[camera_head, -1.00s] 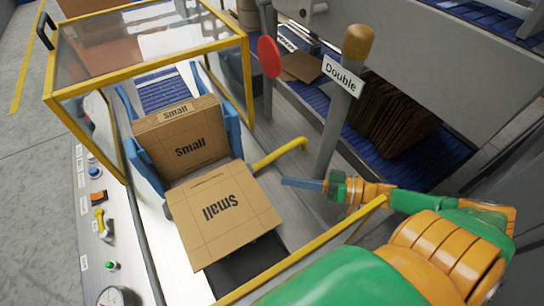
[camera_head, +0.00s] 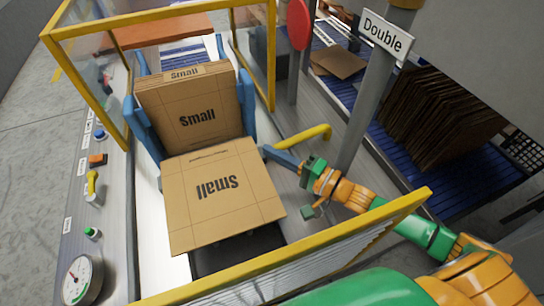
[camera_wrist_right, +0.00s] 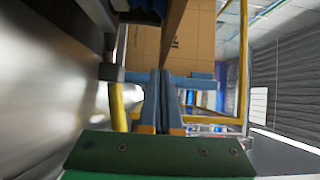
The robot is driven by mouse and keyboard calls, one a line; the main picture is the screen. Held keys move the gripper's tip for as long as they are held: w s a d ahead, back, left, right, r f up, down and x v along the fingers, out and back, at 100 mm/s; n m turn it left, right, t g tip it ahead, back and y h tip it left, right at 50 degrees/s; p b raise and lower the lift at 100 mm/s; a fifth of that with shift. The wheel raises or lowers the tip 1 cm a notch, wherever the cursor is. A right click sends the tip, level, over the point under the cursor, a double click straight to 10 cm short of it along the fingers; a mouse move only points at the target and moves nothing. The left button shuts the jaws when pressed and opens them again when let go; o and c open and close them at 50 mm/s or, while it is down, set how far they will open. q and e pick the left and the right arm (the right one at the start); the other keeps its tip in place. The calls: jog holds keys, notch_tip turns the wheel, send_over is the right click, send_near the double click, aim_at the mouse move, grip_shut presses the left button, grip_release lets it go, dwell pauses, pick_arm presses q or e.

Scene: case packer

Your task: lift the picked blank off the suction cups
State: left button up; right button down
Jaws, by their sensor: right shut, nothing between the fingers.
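The picked blank (camera_head: 240,207), a flat tan cardboard sheet printed "Small", lies tilted in front of the magazine in the head view. Several upright blanks (camera_head: 170,117), also printed "Small", stand behind it between blue guides. The suction cups are hidden, and I cannot tell whether they touch the blank. My right gripper (camera_head: 267,151) is shut and empty, its blue-grey fingers just right of the blank's upper right corner. In the right wrist view the fingers (camera_wrist_right: 161,78) are together, with cardboard (camera_wrist_right: 190,45) beyond them. My left gripper is not in view.
A yellow bent bar (camera_head: 305,137) is just above my right gripper. A yellow-framed clear guard (camera_head: 300,255) crosses the front. A grey post with a "Double" sign (camera_head: 383,35) stands right. A panel with a gauge (camera_head: 80,280) is on the left.

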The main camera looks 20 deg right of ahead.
jog(key=shift+w+a, duration=0.25)
jog(key=shift+r, duration=0.1)
jog(key=shift+s+a+r+p, duration=0.1)
jog(key=shift+s+a+p, duration=0.1)
jog(key=shift+a+p, duration=0.3)
jog(key=shift+s+a+r+p, duration=0.1)
jog(key=shift+s+a+p, duration=0.1)
jog(key=shift+a+p, duration=0.25)
jog(key=shift+s+a+f, duration=0.1)
jog(key=shift+a+f, duration=0.05)
jog(key=shift+a, duration=0.1)
jog(key=shift+f, duration=0.1)
jog(key=shift+s+d, duration=0.1)
